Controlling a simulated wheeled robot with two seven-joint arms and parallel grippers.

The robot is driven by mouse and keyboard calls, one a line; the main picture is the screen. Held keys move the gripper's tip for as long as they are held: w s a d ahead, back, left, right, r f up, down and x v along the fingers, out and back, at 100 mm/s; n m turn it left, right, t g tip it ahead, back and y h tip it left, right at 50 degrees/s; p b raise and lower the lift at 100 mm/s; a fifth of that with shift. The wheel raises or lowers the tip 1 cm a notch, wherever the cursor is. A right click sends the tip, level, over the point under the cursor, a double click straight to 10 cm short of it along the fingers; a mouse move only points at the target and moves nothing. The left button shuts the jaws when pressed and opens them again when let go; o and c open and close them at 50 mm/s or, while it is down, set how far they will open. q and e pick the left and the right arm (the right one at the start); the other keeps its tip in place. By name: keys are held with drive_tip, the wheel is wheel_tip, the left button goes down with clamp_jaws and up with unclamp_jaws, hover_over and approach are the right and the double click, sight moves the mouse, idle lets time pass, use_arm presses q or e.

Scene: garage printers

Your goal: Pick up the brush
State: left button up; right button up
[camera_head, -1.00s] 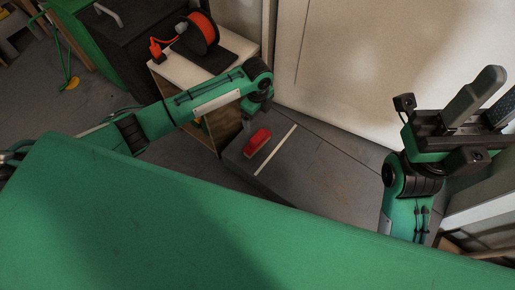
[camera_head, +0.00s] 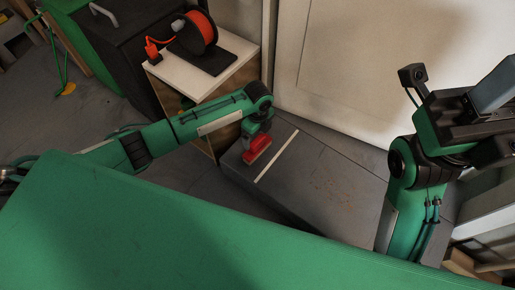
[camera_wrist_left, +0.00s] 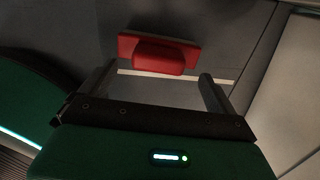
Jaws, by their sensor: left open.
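The red brush (camera_head: 258,152) lies on a low grey surface (camera_head: 335,185) beside a thin pale strip (camera_head: 276,156). My left gripper (camera_head: 260,131) hangs just over it in the head view and hides part of its upper end; its fingers are hard to make out there. In the left wrist view the brush (camera_wrist_left: 160,55) lies crosswise beyond the parted, empty fingers of the left gripper (camera_wrist_left: 155,82). Those fingers do not touch it. My right gripper (camera_head: 495,100) is at the right edge, partly cut off, far from the brush.
A small cabinet (camera_head: 235,88) with a white top stands behind my left arm, carrying an orange-and-black spool (camera_head: 201,33). A dark cabinet (camera_head: 105,50) is to its left. A white panel (camera_head: 370,80) stands behind. The grey surface right of the strip is clear.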

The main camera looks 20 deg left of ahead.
sight(257, 140)
use_arm(q)
drive_tip(key=shift+s+f+b, duration=0.1)
drive_tip(key=shift+f+b, duration=1.45)
drive_tip(key=shift+f, duration=0.8)
drive_tip(key=c, duration=1.1)
